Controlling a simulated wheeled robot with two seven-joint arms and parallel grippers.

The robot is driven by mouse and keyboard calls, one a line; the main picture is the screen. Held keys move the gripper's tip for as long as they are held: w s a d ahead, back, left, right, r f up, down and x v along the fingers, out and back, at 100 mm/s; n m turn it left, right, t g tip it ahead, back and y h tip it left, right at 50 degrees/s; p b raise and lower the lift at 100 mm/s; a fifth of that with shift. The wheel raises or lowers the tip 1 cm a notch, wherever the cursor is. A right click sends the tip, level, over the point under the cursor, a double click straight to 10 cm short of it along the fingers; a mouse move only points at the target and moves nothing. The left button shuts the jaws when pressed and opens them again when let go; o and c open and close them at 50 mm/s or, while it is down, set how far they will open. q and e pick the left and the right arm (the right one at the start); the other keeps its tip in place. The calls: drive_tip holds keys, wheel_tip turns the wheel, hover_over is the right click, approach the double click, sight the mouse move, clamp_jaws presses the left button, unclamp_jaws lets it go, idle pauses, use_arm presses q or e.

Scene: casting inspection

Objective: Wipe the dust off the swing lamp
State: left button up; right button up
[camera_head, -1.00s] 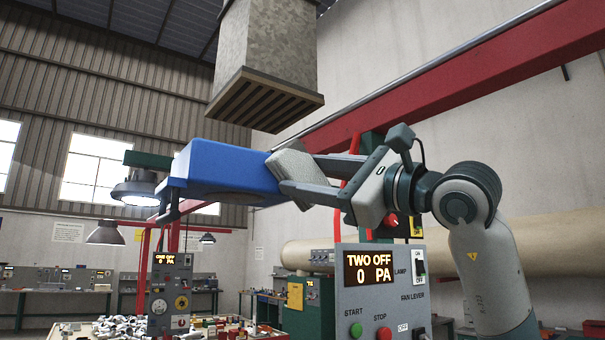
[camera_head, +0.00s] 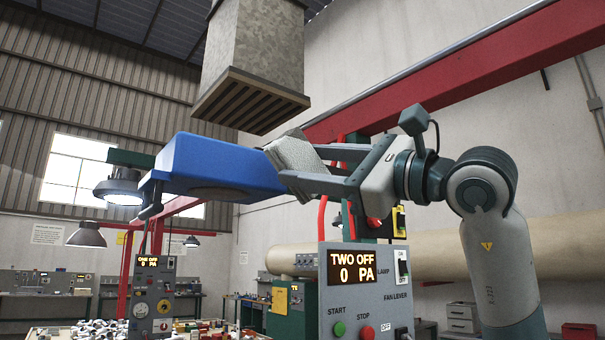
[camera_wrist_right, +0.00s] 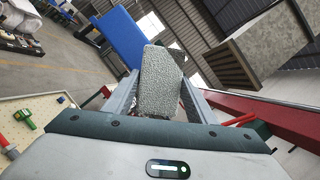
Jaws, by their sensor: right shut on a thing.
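My right gripper (camera_head: 303,166) reaches in from the right, shut on a grey speckled pad (camera_head: 294,157). In the right wrist view the pad (camera_wrist_right: 160,82) stands up between the two fingers. A blue housing (camera_head: 215,164), with a dark round patch underneath, hangs just left of the pad; I take it for the swing lamp. It also shows behind the pad in the right wrist view (camera_wrist_right: 122,38). The pad overlaps the housing's right end in the head view; I cannot tell whether they touch. No dust is clearly visible. My left gripper is out of view.
A large grated hood (camera_head: 250,100) hangs above. A red beam (camera_head: 450,80) crosses behind my arm. A control box (camera_head: 365,290) stands below my gripper. A lit round lamp (camera_head: 120,187) hangs at the left. A tray of parts (camera_head: 100,330) lies low at the left.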

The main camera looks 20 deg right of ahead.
drive_tip(key=shift+s+d, duration=0.25)
drive_tip(key=shift+s, duration=0.55)
drive_tip(key=shift+s+d+b, duration=0.35)
drive_tip(key=shift+s+b, duration=0.2)
drive_tip(key=shift+s, duration=0.25)
drive_tip(key=shift+b+v, duration=0.3)
drive_tip(key=shift+v, duration=0.7)
drive_tip(key=shift+w+d, duration=0.1)
drive_tip(key=shift+d, duration=0.1)
